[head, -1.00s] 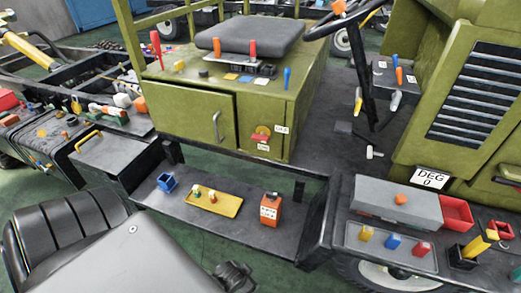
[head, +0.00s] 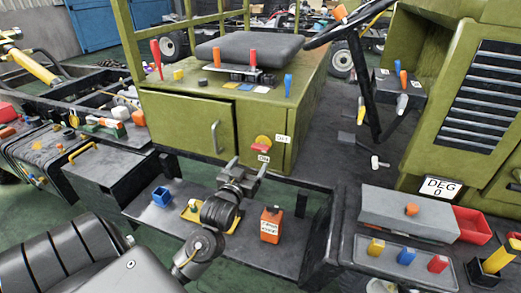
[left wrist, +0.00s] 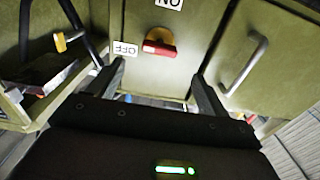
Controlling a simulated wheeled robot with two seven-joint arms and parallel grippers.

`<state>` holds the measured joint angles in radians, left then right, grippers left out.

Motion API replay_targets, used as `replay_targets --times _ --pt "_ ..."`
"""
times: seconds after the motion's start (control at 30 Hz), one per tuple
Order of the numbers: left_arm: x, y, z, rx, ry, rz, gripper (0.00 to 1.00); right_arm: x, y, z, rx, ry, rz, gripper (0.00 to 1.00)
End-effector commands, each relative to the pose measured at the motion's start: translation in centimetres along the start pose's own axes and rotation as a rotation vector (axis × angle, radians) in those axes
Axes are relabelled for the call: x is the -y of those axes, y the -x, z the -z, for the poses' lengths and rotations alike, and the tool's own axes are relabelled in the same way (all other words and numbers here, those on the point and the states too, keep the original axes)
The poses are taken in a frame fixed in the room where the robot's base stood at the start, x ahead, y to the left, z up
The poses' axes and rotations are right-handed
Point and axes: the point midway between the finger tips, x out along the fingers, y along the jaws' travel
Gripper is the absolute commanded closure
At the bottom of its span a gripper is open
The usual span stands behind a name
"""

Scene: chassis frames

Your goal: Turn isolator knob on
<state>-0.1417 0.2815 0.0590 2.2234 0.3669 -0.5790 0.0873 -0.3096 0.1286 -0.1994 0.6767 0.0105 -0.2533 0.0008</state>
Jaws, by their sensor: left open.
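The isolator knob (head: 262,141) is a red handle on a yellow disc, on the front of the green seat box. My left gripper (head: 248,166) is open and empty, just below and in front of the knob. In the left wrist view its fingers (left wrist: 158,72) stand on either side of the knob, apart from it. My right gripper is not in view.
Below the knob a dark shelf (head: 155,215) holds a blue bin (head: 161,196), a yellow tray (head: 188,214) partly behind my arm, and an orange box (head: 271,225). A door handle (head: 216,137) projects left of the knob. The space before the panel is clear.

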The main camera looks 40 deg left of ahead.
Motion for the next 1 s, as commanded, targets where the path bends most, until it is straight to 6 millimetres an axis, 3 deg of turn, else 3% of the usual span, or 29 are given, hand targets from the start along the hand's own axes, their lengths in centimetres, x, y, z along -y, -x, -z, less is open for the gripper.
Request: replay_targets --times 0.53,0.7,1.0 --pt "0.0 -8.9 -0.1 0.004 -0.002 0.000 0.22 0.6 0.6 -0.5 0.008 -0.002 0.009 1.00" --pt "-0.1 -10.1 -0.1 0.003 -0.001 -0.001 0.22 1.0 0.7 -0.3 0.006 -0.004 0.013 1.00" --pt "-0.1 -10.3 -0.1 0.004 -0.001 -0.002 0.22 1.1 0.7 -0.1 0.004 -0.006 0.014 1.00"
